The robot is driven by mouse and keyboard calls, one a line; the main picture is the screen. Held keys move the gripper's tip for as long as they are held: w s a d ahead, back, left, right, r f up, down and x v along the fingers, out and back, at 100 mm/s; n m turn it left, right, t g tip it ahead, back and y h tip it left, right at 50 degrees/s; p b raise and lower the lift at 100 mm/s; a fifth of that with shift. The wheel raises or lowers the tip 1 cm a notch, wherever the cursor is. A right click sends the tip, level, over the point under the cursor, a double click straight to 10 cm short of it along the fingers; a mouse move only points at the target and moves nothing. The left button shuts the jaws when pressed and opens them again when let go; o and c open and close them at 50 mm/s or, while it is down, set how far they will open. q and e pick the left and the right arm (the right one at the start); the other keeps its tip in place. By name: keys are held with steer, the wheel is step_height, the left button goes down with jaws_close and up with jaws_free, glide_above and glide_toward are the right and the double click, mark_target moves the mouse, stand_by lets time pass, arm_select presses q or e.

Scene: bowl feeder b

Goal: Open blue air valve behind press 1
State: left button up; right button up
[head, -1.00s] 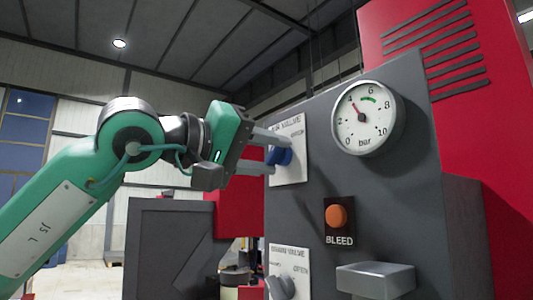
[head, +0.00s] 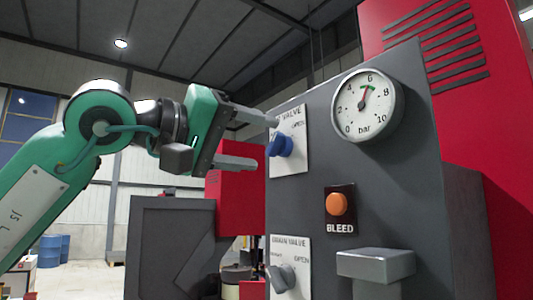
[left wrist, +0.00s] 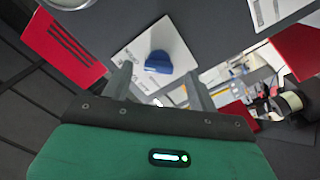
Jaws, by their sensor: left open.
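The blue air valve knob (head: 282,144) sits on a white plate (head: 298,158) lettered VALVE and OPEN, on the left of a dark grey panel. It also shows in the left wrist view (left wrist: 158,62), beyond and between the fingers. My left gripper (head: 266,142) is open and empty, just left of the knob, its fingers pulled back from it. The pressure gauge (head: 367,105) above right has its needle near 6, at the green band. My right gripper is not in view.
Below are a grey drain valve knob (head: 282,278), an orange BLEED button (head: 337,204) and a protruding grey block (head: 375,264). A red machine body (head: 485,130) stands behind the panel. The space left of the panel above the dark cabinet (head: 165,245) is open.

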arm_select(q)
steer(key=b+v, duration=0.3)
steer(key=v, duration=0.7)
steer(key=shift+s+a, duration=0.2)
steer(key=shift+a, duration=0.05)
